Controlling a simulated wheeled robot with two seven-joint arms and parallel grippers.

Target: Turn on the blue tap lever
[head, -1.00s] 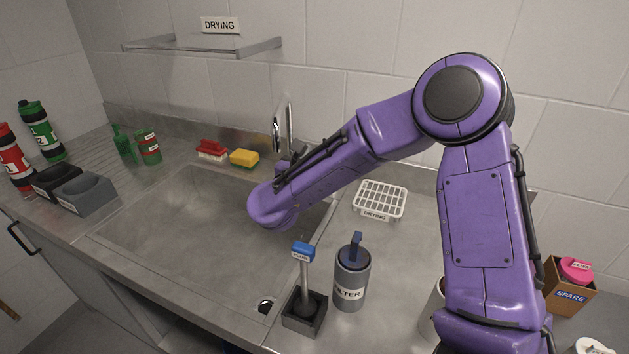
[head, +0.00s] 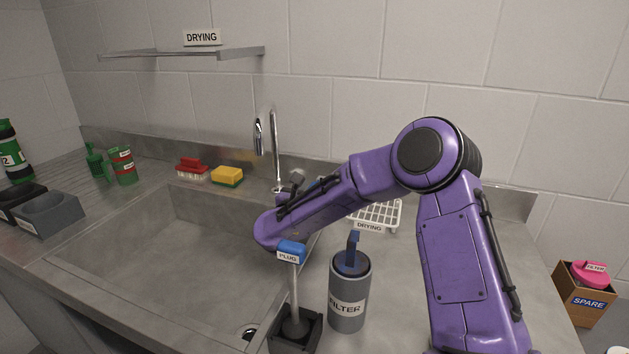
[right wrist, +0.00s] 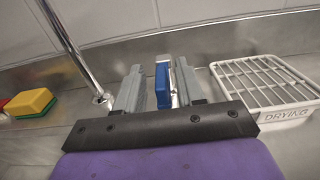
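The blue tap lever (right wrist: 162,86) stands upright in the right wrist view, beside the silver tap pipe (right wrist: 72,45). My right gripper (right wrist: 158,75) is open, with one grey finger on each side of the lever. A gap shows between the lever and the left finger; the lever sits closer to the right finger, and I cannot tell if they touch. In the head view the curved tap (head: 275,145) rises behind the sink, and my purple right arm reaches to its base, largely hiding the lever area. My left gripper is not in view.
A white drying rack (right wrist: 262,82) lies just right of the gripper. A yellow sponge (head: 227,176) and red brush (head: 192,169) lie behind the sink (head: 160,245). The plug (head: 291,251) in its black holder and the grey filter bottle (head: 348,300) stand below my right arm.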

